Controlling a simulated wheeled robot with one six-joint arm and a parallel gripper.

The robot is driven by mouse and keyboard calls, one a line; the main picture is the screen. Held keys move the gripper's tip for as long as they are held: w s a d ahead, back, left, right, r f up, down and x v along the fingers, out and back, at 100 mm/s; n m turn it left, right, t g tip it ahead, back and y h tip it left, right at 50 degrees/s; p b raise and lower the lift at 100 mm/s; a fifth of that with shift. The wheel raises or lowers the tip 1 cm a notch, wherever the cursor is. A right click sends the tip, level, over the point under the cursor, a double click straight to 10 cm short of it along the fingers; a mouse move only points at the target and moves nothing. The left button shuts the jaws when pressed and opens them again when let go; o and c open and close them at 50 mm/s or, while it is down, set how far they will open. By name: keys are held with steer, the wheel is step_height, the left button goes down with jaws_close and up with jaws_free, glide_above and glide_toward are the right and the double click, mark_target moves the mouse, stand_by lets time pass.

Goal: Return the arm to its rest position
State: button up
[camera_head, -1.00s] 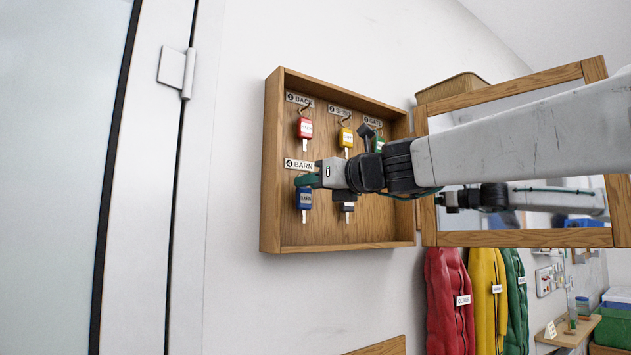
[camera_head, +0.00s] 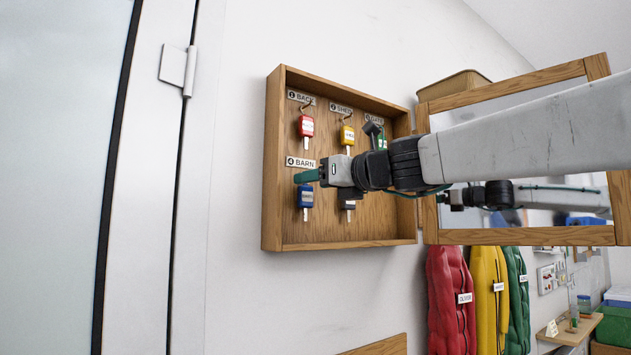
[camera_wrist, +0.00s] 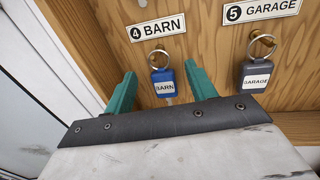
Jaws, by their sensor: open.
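My gripper (camera_wrist: 160,90) is open, with its two green fingers on either side of the blue BARN key tag (camera_wrist: 164,84) in the wrist view and nothing held. The tag hangs from a hook under the "4 BARN" label. In the head view my gripper (camera_head: 306,177) is in front of the open key cabinet (camera_head: 271,160), and the blue tag (camera_head: 305,199) shows just below the fingers. My arm reaches in from the right, across the mirror.
A grey GARAGE tag (camera_wrist: 256,76) hangs right of my gripper. Red (camera_head: 306,126) and yellow (camera_head: 347,135) tags hang above. The wood-framed mirror (camera_head: 530,237) stands close behind my arm. Coloured coats (camera_head: 449,300) hang below. A white door (camera_head: 60,180) is at the left.

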steer(key=v, duration=0.7)
steer(key=s+d+f+n+g+h, duration=0.2)
steer(key=s+f+n+g, duration=0.15)
steer(key=f+n, duration=0.4)
steer(key=s+d+f+n+g+h, duration=0.15)
steer(key=s+f+n, duration=0.3)
steer(key=f, duration=0.55)
steer(key=s+d+f+n+g+h, duration=0.1)
steer(key=s+f+n+g+h, duration=0.2)
steer(key=f+n, duration=0.45)
steer(key=s+d+f+n+g+h, duration=0.3)
steer(key=s+d+f+n+h, duration=0.3)
steer(key=s+d+f, duration=1)
steer(key=s+f+n, duration=0.1)
steer(key=s+f, duration=0.1)
steer(key=s, duration=0.1)
steer(key=shift+s+f+n+g, duration=0.25)
steer(key=shift+s+n+g, duration=0.05)
steer(key=shift+s+n, duration=0.05)
steer(key=shift+c, duration=0.4)
